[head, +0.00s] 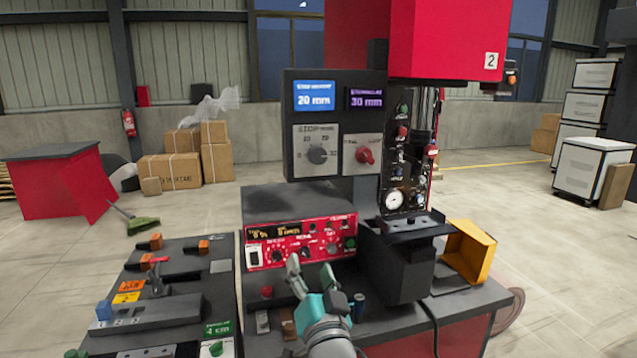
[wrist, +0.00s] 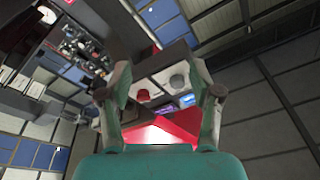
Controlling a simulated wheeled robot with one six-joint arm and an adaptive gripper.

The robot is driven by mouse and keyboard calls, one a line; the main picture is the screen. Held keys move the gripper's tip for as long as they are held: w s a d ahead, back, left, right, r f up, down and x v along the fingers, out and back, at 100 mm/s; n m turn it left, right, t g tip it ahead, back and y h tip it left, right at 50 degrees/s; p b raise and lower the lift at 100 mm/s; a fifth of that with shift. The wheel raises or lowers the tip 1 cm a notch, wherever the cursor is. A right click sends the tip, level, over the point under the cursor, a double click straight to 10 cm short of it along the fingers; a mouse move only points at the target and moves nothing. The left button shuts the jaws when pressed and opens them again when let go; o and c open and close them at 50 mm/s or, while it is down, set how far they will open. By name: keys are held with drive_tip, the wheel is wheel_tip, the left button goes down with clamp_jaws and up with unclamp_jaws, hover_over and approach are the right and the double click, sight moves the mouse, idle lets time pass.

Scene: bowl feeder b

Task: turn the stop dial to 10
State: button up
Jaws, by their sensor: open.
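The stop dial (head: 318,155) is a dark round knob on a pale plate, on the left half of the upright black panel. The blue display (head: 314,97) above it reads 20 mm. My gripper (head: 308,272) is in front of and below the panel, in front of the red control unit. It is open and apart from the dial. In the wrist view the panel shows tilted between my open fingers (wrist: 160,85), with the grey dial (wrist: 177,83) and a red knob (wrist: 143,96) visible. The dial's exact pointer position is too small to read.
A red knob (head: 366,155) sits right of the dial, under a purple display (head: 366,98) reading 30 mm. The red control unit (head: 300,240) stands below the panel. A gauge column (head: 397,160) stands at right.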

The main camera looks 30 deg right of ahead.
sight(318, 158)
drive_tip(key=w+d+r+m+h, duration=0.1)
drive_tip(key=d+r+m+h, duration=0.1)
drive_tip(key=r, duration=0.5)
drive_tip(key=d+r+m+h, duration=0.1)
drive_tip(key=r+m, duration=0.2)
drive_tip(key=r, duration=0.4)
drive_tip(key=x, duration=1.1)
drive_tip(key=shift+s+d, duration=0.1)
drive_tip(key=shift+f, duration=0.1)
drive_tip(key=c, duration=1.1)
